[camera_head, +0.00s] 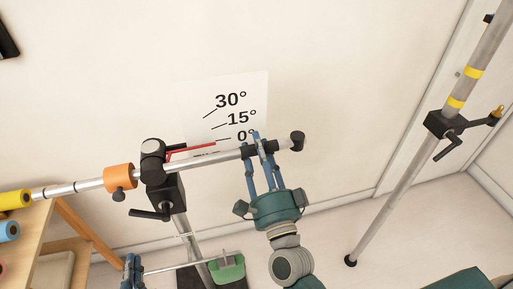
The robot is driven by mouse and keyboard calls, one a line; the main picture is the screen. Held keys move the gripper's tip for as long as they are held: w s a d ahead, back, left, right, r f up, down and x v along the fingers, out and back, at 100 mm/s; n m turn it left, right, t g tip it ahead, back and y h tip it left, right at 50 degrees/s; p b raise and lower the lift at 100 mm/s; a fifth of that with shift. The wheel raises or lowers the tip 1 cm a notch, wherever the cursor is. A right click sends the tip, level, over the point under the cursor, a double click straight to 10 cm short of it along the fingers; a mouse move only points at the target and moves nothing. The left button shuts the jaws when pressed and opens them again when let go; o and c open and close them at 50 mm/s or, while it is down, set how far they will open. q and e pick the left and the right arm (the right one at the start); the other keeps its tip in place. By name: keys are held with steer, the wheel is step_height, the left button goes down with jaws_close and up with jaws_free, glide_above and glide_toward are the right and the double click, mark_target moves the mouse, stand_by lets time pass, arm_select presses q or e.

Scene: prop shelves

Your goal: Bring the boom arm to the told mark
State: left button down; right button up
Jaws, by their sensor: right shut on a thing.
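The boom arm (220,157) is a silver tube running across the view, tilted slightly up to the right. It passes through a black pivot head (160,180) with a black handle, on an upright stand. An orange collar (119,178) sits left of the pivot. A red pointer (190,151) ends close to the 0° line on the white angle card (225,100), which also shows 15° and 30°. My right gripper (258,147) is shut on the boom near its black right end. My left gripper (132,269) is at the lower left, apart from the boom; its fingertips are unclear.
A wooden shelf (75,225) with coloured rolls stands at the left, close to the boom's left end. A silver pole (405,185) with a black clamp and yellow bands leans at the right. A green thing (227,270) sits low near the stand.

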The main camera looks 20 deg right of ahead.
steer(key=shift+n+y, duration=0.4)
steer(key=shift+n, duration=0.5)
steer(key=shift+r+p, duration=1.75)
steer(key=shift+r, duration=0.25)
steer(key=shift+a+r+n, duration=0.1)
steer(key=shift+r+n, duration=0.1)
steer(key=shift+n, duration=0.1)
steer(key=shift+p, duration=0.3)
steer(key=p, duration=0.1)
steer(key=r, duration=0.1)
steer(key=r+n+p, duration=0.1)
steer(key=shift+a+r+y+p, duration=0.15)
steer(key=shift+a+y+p, duration=0.1)
steer(key=shift+y+p, duration=0.05)
steer(key=shift+a+r+n+y, duration=0.3)
steer(key=shift+r+n+y, duration=0.1)
steer(key=shift+r+n, duration=0.45)
steer(key=shift+r, duration=0.15)
